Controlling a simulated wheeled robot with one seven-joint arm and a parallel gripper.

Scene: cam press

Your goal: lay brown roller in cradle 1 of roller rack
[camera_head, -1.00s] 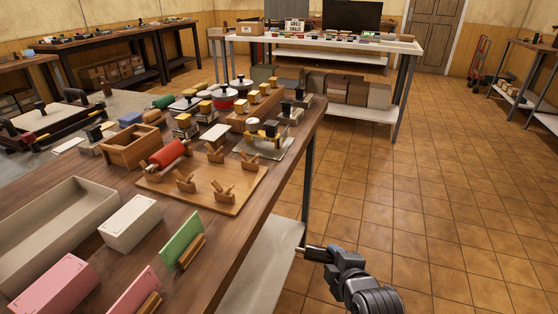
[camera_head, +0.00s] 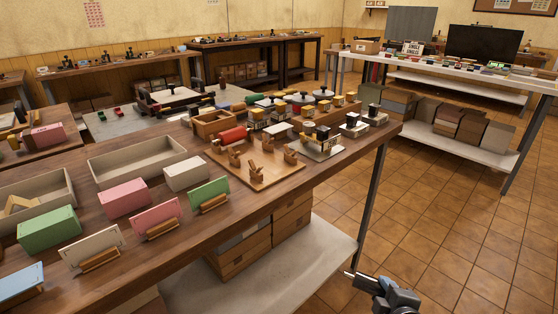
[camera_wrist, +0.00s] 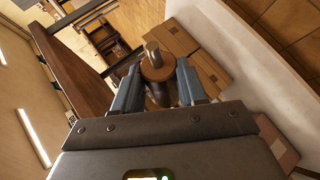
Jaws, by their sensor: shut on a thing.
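My gripper (camera_head: 366,281) is at the bottom right of the head view, beyond the front edge of the workbench and apart from it. In the wrist view my gripper (camera_wrist: 158,90) is shut on the brown roller (camera_wrist: 157,69), whose pale end pin points away from the palm. In the head view the roller is mostly hidden or cut off. The roller rack (camera_head: 257,184) is a wooden board on the workbench with several small wooden cradles. A red roller (camera_head: 233,135) lies at its back left; the front cradles look empty. I cannot read any cradle numbers.
The workbench (camera_head: 195,245) holds a grey tray (camera_head: 140,165), pink, green and white blocks and cards in stands, and stamps behind the rack. Its metal leg (camera_head: 372,200) and lower shelf (camera_head: 290,275) are close to my gripper. Tiled floor to the right is open.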

